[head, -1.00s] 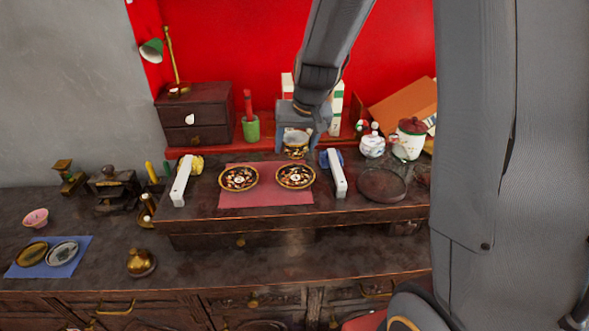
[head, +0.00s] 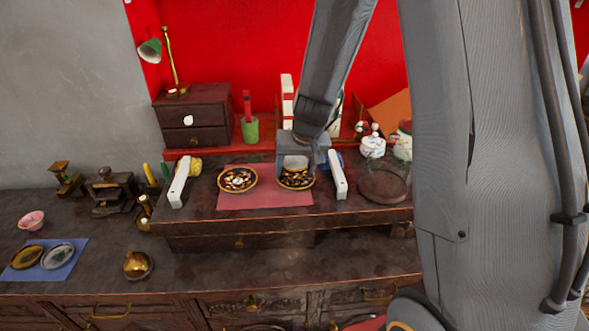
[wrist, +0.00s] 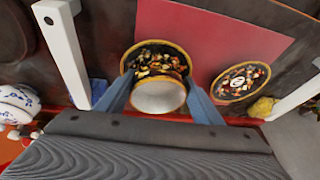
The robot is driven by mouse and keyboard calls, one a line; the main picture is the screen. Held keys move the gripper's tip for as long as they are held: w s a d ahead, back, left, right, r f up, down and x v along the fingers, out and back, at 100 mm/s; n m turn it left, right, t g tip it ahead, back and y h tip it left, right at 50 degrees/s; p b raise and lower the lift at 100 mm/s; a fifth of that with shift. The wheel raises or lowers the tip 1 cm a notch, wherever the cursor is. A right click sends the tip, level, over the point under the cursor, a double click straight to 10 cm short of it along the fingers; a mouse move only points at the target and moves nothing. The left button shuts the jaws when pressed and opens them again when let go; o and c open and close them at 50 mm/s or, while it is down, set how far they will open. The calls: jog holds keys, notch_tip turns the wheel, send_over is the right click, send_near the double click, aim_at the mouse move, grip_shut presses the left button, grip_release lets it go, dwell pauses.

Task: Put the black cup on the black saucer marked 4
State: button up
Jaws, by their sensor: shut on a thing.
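The black cup (head: 296,163), with a pale inside and a patterned dark outside, is between the fingers of my gripper (head: 297,166), which is shut on it. In the wrist view the cup (wrist: 158,97) shows its white inside between the two blue-grey fingers (wrist: 159,100). It is low over the right black saucer (head: 297,188), whose gold rim shows behind it in the wrist view (wrist: 156,42). I cannot tell whether they touch. The right saucer's mark is hidden. The left black saucer (head: 238,180) is empty, with a pale mark too small to read.
Both saucers lie on a red mat (head: 265,203) between two white upright bars, left (head: 180,182) and right (head: 337,175). A round dark tray (head: 383,186) and a white pot (head: 373,147) are to the right. The mat's front part is clear.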

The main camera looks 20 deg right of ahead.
jog(key=shift+s+f, duration=0.15)
jog(key=shift+f, duration=0.2)
